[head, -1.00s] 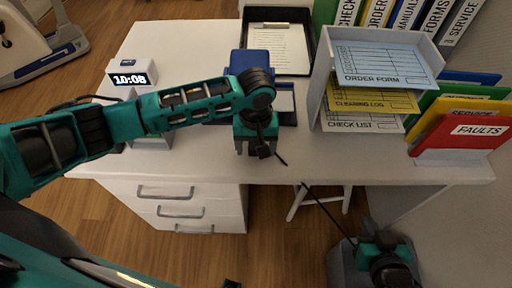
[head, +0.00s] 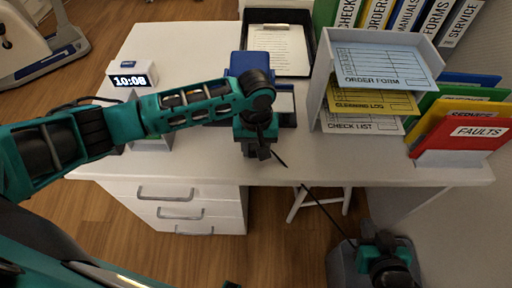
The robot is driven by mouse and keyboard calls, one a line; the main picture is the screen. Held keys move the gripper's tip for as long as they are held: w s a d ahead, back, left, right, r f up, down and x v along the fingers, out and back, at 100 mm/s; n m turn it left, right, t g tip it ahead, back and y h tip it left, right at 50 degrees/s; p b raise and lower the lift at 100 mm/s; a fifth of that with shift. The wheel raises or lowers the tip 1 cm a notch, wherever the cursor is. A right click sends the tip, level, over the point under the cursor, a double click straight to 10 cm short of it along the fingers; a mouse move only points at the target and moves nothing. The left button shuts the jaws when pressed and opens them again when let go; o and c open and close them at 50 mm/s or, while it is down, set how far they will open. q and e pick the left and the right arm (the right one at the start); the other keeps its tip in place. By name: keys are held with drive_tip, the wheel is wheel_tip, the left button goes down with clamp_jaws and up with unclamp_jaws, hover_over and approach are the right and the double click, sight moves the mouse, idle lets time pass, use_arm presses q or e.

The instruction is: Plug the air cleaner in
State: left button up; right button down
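The air cleaner (head: 343,268) is a grey body on the floor at the bottom right, below the desk edge. A thin black cable (head: 325,206) runs up from near it, passes the desk's front edge and ends at my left gripper (head: 257,150). The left gripper is over the front of the desk, with a small dark plug at its tips that is hard to separate from the fingers. My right gripper (head: 376,247) is over the air cleaner's top; its fingers are hidden from above. No socket can be made out clearly.
The white desk (head: 190,60) carries a digital clock (head: 131,78) at the left, a clipboard tray (head: 278,42) behind, a paper rack (head: 320,85) and a red folder (head: 465,130) at the right. A grey-white object (head: 150,142) is partly hidden under my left arm.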

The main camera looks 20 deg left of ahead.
use_arm(q)
drive_tip(key=shift+r, duration=0.1)
drive_tip(key=shift+r, duration=0.6)
wheel_tip(320, 180, up, 19)
drive_tip(key=p, duration=0.2)
drive_tip(key=shift+f, duration=0.15)
drive_tip(key=a+r+m, duration=0.1)
drive_tip(key=a+m, duration=0.2)
drive_tip(key=a, duration=0.4)
drive_tip(key=shift+s, duration=0.15)
